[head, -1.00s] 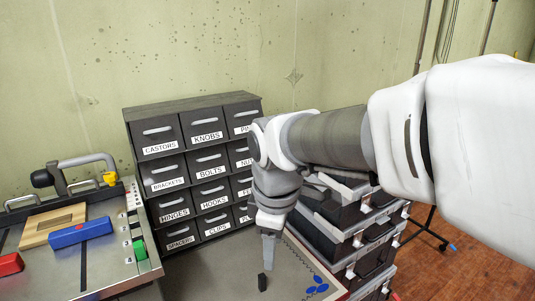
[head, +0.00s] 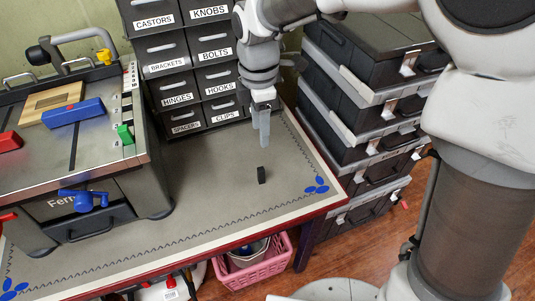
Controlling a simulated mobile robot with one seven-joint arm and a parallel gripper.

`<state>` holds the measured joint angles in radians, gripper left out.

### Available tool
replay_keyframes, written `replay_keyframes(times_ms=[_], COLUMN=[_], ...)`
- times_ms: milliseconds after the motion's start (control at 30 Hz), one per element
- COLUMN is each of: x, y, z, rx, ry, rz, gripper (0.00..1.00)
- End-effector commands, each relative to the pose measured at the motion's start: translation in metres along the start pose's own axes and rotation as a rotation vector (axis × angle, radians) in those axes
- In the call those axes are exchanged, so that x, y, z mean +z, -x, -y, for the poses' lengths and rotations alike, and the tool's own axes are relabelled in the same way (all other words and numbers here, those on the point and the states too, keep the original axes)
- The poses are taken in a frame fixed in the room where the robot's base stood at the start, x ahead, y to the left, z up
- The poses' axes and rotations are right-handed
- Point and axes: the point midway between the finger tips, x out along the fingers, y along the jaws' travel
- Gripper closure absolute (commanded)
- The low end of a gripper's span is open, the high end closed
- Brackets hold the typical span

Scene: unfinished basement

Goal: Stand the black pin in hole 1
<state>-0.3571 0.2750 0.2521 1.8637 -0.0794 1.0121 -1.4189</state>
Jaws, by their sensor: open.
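The black pin (head: 262,175) stands upright, as a short dark block, on the grey mat of the bench. My gripper (head: 264,137) points down just above and behind the pin in the picture, with a gap between its fingertips and the pin. Its fingers overlap in this view; they are open and hold nothing. A strip with small numbered labels (head: 127,102) runs along the right edge of the metal-topped machine at left. A green piece (head: 125,134) sits at this strip. The holes are too small to tell apart, so I cannot make out hole 1.
The machine (head: 100,154) carries a blue block (head: 73,113), a wooden piece (head: 45,97) and a red block (head: 9,141). A labelled drawer cabinet (head: 178,68) stands behind. Stacked dark cases (head: 370,140) stand at right. The mat (head: 215,185) around the pin is clear.

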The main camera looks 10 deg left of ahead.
Motion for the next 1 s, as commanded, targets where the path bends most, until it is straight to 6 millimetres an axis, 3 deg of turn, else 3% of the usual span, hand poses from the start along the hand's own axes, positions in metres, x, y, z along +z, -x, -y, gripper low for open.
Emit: replay_keyframes(times_ms=[33,333,500,733,1000], x=[0.000,0.000,0.001,0.000,-0.001], y=[-0.016,-0.080,-0.100,-0.112,-0.151], z=[0.001,0.001,0.001,0.001,0.001], rx=[-0.005,-0.004,-0.002,-0.002,-0.002], ry=[0.000,-0.002,-0.003,-0.003,-0.003], rz=[0.000,0.001,0.001,0.001,0.001], gripper=[0.43,0.43,0.43,0.43,0.43])
